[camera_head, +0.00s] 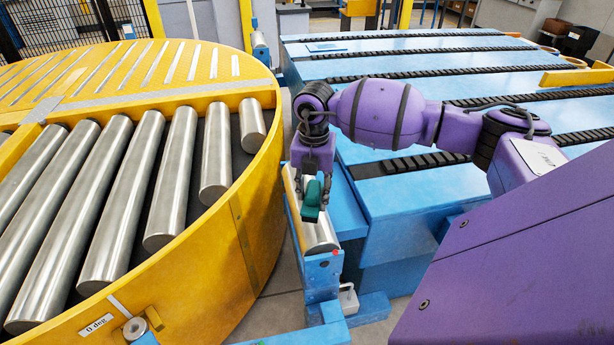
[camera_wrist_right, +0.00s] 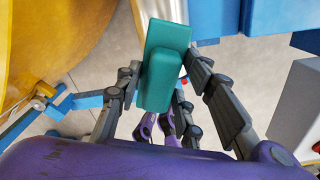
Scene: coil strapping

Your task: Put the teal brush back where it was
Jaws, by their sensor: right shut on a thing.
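The teal brush (camera_head: 311,201) is held in my right gripper (camera_head: 314,196), which points down over a short metal roller in a narrow blue frame. In the right wrist view the brush (camera_wrist_right: 164,68) is a teal block with a raised part, lying between the dark fingers of my right gripper (camera_wrist_right: 165,84). Its lower side is hidden, and I cannot tell whether it touches the roller. My left gripper is not in view.
The yellow turntable (camera_head: 243,235) with steel rollers (camera_head: 174,180) stands left. The metal roller (camera_head: 322,236) is below the gripper. A blue conveyor bed (camera_head: 400,60) with black chain strips lies behind and to the right. Grey floor shows in the gap near the turntable.

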